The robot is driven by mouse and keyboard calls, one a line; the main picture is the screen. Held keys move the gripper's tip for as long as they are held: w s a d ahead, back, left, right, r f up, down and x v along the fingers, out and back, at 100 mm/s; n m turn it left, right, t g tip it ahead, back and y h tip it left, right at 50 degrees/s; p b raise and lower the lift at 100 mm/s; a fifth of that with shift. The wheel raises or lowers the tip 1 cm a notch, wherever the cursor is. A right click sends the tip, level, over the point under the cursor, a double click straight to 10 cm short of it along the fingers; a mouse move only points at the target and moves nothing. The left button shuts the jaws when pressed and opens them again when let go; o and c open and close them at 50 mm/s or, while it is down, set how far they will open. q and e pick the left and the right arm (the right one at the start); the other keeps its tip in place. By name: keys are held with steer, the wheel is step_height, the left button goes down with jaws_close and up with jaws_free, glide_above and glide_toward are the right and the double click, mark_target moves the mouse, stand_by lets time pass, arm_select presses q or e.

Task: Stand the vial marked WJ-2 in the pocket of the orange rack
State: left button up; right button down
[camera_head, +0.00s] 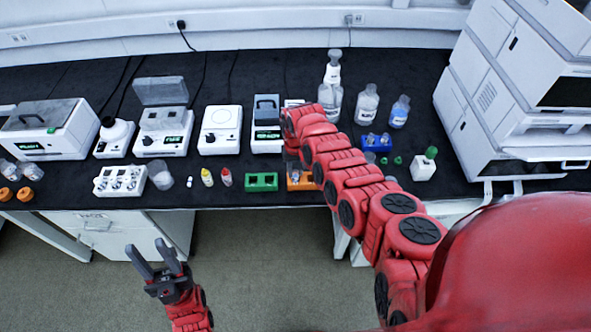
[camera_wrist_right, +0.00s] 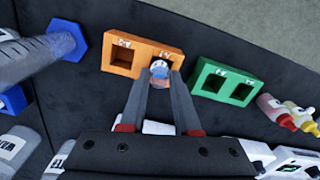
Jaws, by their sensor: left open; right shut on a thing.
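The orange rack (camera_head: 297,184) stands near the front edge of the black bench, partly behind my right arm. It also shows in the right wrist view (camera_wrist_right: 113,72), with two square pockets; the left one is empty. My right gripper (camera_wrist_right: 160,74) is shut on a small clear vial (camera_wrist_right: 159,67) at the right pocket. I cannot tell how deep the vial sits in it, and its marking is not readable. My left gripper (camera_head: 146,247) is open and empty, in front of the bench over the floor.
A green rack (camera_head: 261,182) stands beside the orange one, with small red (camera_head: 225,177) and yellow (camera_head: 207,177) bottles further left. Instruments line the back.

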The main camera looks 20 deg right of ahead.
steer(key=shift+c, duration=0.8)
jaws_free()
step_height(320, 180, up, 7)
steer(key=p, duration=0.6)
stand_by(0.5)
